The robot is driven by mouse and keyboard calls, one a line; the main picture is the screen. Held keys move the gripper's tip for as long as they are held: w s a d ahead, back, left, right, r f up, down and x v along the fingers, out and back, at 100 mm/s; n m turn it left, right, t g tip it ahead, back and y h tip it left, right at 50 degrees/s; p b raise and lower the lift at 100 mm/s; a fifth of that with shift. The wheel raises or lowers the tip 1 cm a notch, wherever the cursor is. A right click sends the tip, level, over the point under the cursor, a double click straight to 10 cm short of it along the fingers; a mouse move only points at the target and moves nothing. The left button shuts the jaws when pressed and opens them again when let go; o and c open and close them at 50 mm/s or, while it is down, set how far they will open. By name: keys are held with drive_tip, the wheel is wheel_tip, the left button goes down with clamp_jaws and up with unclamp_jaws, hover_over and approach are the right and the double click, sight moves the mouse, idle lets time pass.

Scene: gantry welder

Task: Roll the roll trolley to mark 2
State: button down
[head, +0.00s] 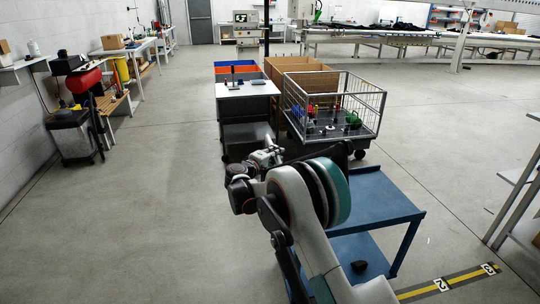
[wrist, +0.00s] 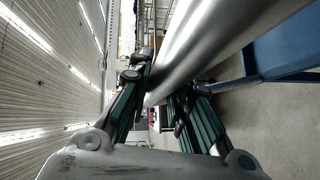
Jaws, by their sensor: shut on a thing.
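The blue trolley (head: 385,200), which I take for the roll trolley, stands right of my arm in the head view. Its flat top and lower shelf show; its far left part is hidden behind my arm. Its blue frame also shows at the right of the wrist view (wrist: 285,50). My gripper (wrist: 160,95) is shut on a thick silver bar (wrist: 215,40) that runs between its fingers. The bar looks like the trolley's handle, but its join is hidden. Mark 2 (head: 441,285) is on a yellow-black floor strip at lower right.
Mark 3 (head: 488,269) lies further right on the strip. A grey rack (head: 515,185) stands at the right edge. A wire cage cart (head: 365,105) and a white-topped cabinet (head: 247,90) stand close beyond the trolley.

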drive_tip(key=w+d, duration=0.3)
drive_tip(key=d, duration=0.9)
drive_tip(key=w+d+p, duration=0.1)
drive_tip(key=w+d, duration=0.3)
drive_tip(key=d, duration=0.8)
drive_tip(key=w+d, duration=0.3)
drive_tip(key=d, duration=1)
drive_tip(key=shift+w, duration=0.2)
drive_tip(key=c, duration=1.4)
unclamp_jaws()
drive_tip(key=shift+f, duration=0.1)
drive_tip(key=shift+c, duration=0.2)
drive_tip(key=v, duration=1.2)
drive_tip(key=shift+a, duration=0.15)
